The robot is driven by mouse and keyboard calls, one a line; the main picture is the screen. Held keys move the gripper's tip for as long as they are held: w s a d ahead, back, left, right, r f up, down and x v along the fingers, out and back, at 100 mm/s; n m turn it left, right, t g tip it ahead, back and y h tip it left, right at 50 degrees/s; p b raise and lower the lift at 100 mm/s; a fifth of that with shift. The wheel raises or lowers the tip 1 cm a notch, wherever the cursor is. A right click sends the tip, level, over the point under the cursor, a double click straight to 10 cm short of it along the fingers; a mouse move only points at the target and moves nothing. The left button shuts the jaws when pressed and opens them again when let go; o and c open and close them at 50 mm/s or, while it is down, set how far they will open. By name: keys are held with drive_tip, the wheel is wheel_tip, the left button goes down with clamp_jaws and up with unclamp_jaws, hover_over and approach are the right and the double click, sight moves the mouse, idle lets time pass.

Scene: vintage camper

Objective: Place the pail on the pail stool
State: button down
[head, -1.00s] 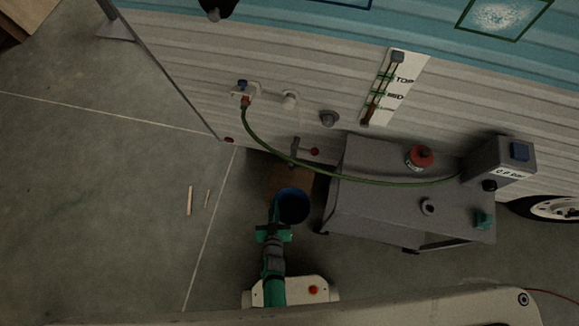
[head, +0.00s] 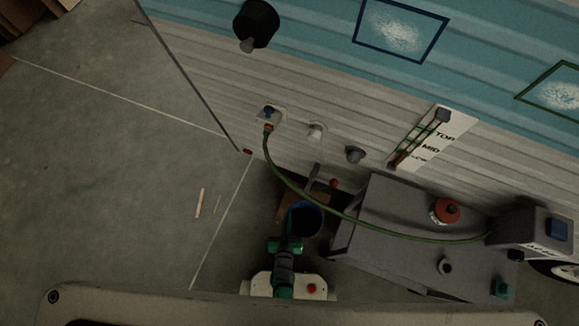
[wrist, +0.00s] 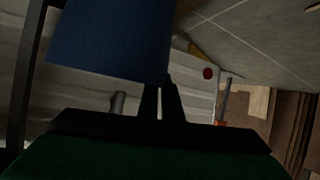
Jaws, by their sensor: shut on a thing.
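The blue pail (head: 306,219) is in front of the camper wall, left of the grey table. My gripper (head: 293,238) is shut on the near side of the pail. In the wrist view the pail (wrist: 110,38) fills the upper left, just beyond the fingers (wrist: 160,100). A brown wooden surface (head: 287,207), probably the pail stool, shows behind and left of the pail, partly covered by it. I cannot tell whether the pail touches it.
A green hose (head: 330,211) runs from the wall outlet (head: 268,118) past the pail's far side to a grey box (head: 530,232). The grey table (head: 400,225) stands close on the right, with a red-topped can (head: 446,211). Open floor (head: 110,180) lies left.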

drive_tip(key=r+x, duration=0.1)
drive_tip(key=x, duration=0.9)
drive_tip(key=shift+w, duration=0.4)
drive_tip(key=shift+d+f, duration=0.1)
drive_tip(key=c, duration=1.9)
unclamp_jaws()
drive_tip(key=shift+d, duration=0.1)
drive_tip(key=shift+s, duration=0.1)
drive_tip(key=shift+s, duration=0.1)
